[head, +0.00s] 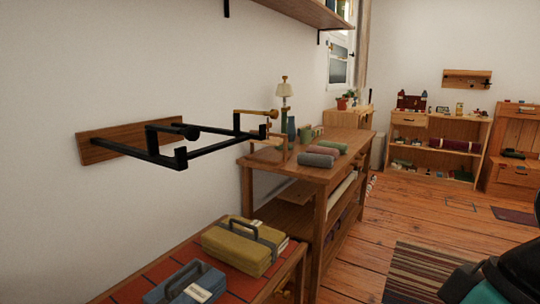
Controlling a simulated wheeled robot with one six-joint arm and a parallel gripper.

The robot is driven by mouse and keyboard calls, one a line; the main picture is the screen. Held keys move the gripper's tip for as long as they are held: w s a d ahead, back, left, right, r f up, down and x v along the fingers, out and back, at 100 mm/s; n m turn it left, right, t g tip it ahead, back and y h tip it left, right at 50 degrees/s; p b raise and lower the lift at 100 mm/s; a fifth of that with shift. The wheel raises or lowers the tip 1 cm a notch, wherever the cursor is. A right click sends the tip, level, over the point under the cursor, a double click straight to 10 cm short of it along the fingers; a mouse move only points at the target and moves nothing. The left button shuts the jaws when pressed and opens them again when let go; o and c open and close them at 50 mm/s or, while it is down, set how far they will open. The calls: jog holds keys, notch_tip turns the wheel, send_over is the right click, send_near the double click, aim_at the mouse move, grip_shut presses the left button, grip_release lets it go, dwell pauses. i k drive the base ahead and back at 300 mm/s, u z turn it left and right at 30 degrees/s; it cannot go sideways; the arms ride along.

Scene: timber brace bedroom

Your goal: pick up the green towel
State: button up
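The green towel (333,146) appears to be the small green roll on the wooden table (277,166) along the left wall. It lies behind a pinkish-red roll (323,151) and a grey roll (314,159), close beside them. The towel is small in the head view and partly hidden by these rolls. A dark and teal part of my own arm shows at the lower right corner, well away from the table. My gripper's fingers are not in view.
A black-armed wall rack (118,151) juts out left of the table. A lower bench in front carries a yellow case (240,247) and a blue case (186,284). Floor right of the table is clear around a striped rug (428,272).

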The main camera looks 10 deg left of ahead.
aim_at(343, 148)
jog(key=u, duration=0.1)
jog(key=i, duration=1)
